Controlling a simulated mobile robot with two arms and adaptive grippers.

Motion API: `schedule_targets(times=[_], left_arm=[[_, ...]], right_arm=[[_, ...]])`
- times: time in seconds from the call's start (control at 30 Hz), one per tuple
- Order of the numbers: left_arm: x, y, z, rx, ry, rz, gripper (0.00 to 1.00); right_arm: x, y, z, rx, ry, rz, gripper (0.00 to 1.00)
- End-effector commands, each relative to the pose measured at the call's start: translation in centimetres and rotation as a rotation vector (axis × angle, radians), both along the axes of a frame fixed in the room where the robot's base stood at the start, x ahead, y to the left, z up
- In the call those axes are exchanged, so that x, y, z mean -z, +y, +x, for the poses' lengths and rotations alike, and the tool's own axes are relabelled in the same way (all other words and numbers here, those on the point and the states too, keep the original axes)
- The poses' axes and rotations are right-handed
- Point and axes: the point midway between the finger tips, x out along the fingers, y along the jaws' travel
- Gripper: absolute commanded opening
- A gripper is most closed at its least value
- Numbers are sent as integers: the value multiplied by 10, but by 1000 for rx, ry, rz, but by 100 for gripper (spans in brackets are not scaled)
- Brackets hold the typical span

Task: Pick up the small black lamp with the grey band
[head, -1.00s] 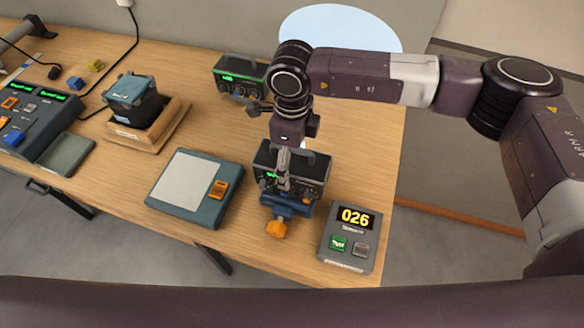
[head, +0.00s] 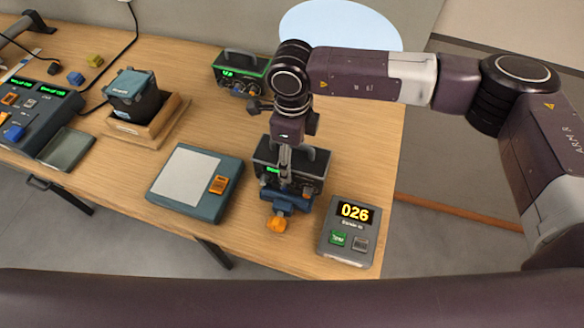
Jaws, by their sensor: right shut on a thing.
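My right gripper (head: 285,180) points down at the near black console (head: 264,158), which has a green display and a grey handle. It is shut, and a blue piece (head: 297,202) with an orange end (head: 276,223) is at its fingertips. The exact grip is small and partly hidden by the hand. I cannot clearly make out a small black lamp with a grey band. A small dark object (head: 53,68) lies at the far left, but I see no band on it. My left gripper is not in view.
A box reading 026 (head: 347,232) stands right of the gripper. A teal pad (head: 190,180) lies left. A wooden tray (head: 172,120) holds a dark block. Another console (head: 240,70) is behind. Small blue (head: 75,78) and yellow (head: 95,60) blocks lie at left.

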Motion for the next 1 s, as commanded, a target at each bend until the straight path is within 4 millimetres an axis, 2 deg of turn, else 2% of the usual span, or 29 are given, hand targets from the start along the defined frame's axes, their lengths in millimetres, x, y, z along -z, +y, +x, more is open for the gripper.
schedule_targets(times=[0.33, 0.47, 0.67, 1.0], left_arm=[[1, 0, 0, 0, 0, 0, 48], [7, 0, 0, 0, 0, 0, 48], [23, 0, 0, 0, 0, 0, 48], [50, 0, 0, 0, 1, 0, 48]], right_arm=[[-6, 1, 2, 0, -6, 3, 0], [-17, 1, 3, 0, -9, 5, 0], [-54, 1, 3, -1, -12, 5, 0], [-138, 1, 2, 0, -10, 5, 0]])
